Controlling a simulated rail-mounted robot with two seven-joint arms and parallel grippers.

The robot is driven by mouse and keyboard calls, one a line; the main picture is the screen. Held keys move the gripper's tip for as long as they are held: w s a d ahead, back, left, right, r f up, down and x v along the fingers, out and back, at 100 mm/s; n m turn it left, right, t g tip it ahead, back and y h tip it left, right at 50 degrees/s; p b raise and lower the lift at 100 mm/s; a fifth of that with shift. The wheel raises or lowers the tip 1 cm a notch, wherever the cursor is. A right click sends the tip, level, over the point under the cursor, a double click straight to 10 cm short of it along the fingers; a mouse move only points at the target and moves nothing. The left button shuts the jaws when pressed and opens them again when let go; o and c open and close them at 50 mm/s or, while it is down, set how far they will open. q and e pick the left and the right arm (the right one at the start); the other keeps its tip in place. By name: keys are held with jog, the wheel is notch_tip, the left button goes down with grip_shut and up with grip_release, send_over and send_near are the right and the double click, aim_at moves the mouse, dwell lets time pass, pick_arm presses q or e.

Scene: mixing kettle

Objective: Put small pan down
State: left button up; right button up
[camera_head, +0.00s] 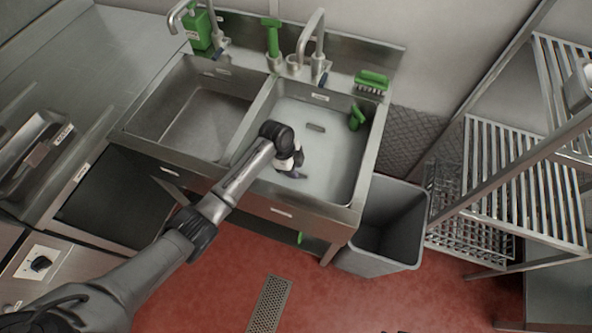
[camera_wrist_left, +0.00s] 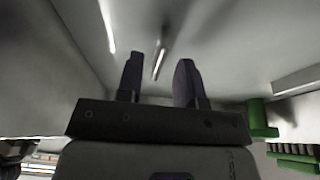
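No small pan can be made out in either view. My left gripper (camera_head: 293,173) is over the front part of the right sink basin (camera_head: 335,165), near its front edge. The head view shows the gripper only small, partly hidden by my wrist. My right gripper is not in view.
The left basin (camera_head: 195,115) looks empty. A small grey piece (camera_head: 316,127) and a green item (camera_head: 356,118) are in the right basin. A green brush (camera_head: 371,80) lies on the back ledge. A grey bin (camera_head: 385,225) and a rack (camera_head: 520,175) stand right.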

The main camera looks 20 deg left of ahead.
pick_arm(q)
jog(key=p+v, duration=0.1)
jog(key=v, duration=0.8)
jog(key=shift+r, duration=0.2)
jog(key=shift+a, duration=0.1)
dwell(0.5)
dwell(1.0)
dwell(0.9)
